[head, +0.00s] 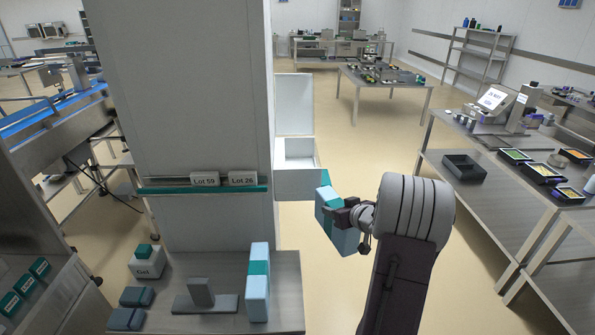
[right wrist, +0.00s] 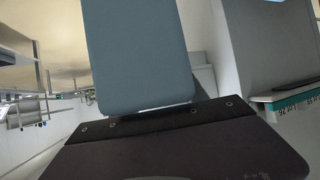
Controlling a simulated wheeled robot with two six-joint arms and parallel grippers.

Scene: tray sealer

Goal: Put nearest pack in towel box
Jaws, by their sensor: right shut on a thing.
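My right gripper (head: 341,212) is shut on a light blue pack with a teal band (head: 347,241). It holds the pack tilted in the air, to the right of the grey column. In the right wrist view the pack (right wrist: 140,55) shows as a plain blue face beyond the dark gripper body. A white box with its lid up (head: 296,184), which may be the towel box, is at the column's right side, above and left of the held pack. Its inside shows only in part. My left gripper is out of view.
The column (head: 187,90) carries a ledge with Lot 59 and Lot 26 labels (head: 205,179). The steel table (head: 285,270) below holds a gel box (head: 146,264), dark blue packs (head: 126,318) and a grey stand (head: 203,293). Open floor (head: 350,150) lies to the right.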

